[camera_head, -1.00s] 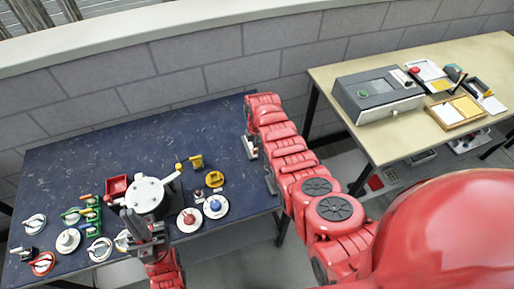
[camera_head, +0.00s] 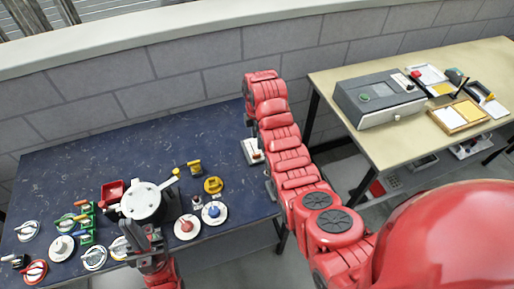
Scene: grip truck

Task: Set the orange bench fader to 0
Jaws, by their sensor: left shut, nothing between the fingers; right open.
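A small white base (camera_head: 251,151) with a small reddish-orange part stands at the right end of the blue bench. It may be the orange bench fader, but its scale and setting are too small to read. My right gripper (camera_head: 249,116) is beside my red arm, just beyond this base in the picture. It is open and apart from the base, partly hidden by the arm. My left gripper (camera_head: 150,234) is shut and empty at the bench's front edge, in front of a round white-topped device (camera_head: 146,201).
Several round dials with coloured knobs, including a red-knobbed one (camera_head: 187,228) and a blue-knobbed one (camera_head: 214,213), crowd the front. A red bin (camera_head: 112,192) and green rack (camera_head: 88,222) stand left. The bench's back (camera_head: 150,155) is clear. A beige table (camera_head: 405,135) stands right.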

